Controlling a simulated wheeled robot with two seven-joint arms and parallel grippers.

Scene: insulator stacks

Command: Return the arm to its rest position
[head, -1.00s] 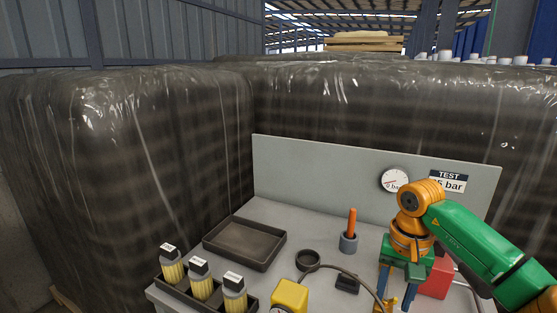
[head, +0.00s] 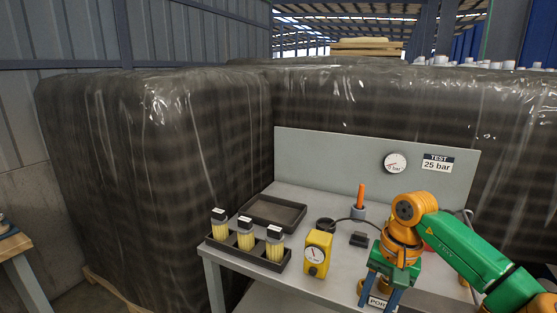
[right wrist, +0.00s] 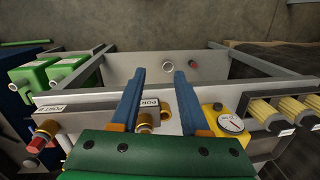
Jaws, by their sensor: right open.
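My right arm (head: 465,250), green and orange, comes in from the right in the head view. My right gripper (head: 378,292) points down at the front edge of the grey workbench (head: 320,203). In the right wrist view its two blue fingers (right wrist: 160,90) are apart with nothing between them. Below them is a block labelled PORT (right wrist: 110,115) with brass fittings (right wrist: 144,120). It also shows partly in the head view (head: 378,302). My left gripper is not in view.
A yellow gauge box (head: 317,255) and a rack of yellow cartridges (head: 246,245) stand left of the gripper. Behind are a dark tray (head: 272,212), an orange-handled tool (head: 361,195) and a backboard (head: 330,150). Wrapped stacks (head: 150,170) surround the bench. Green containers (right wrist: 68,70) show in the wrist view.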

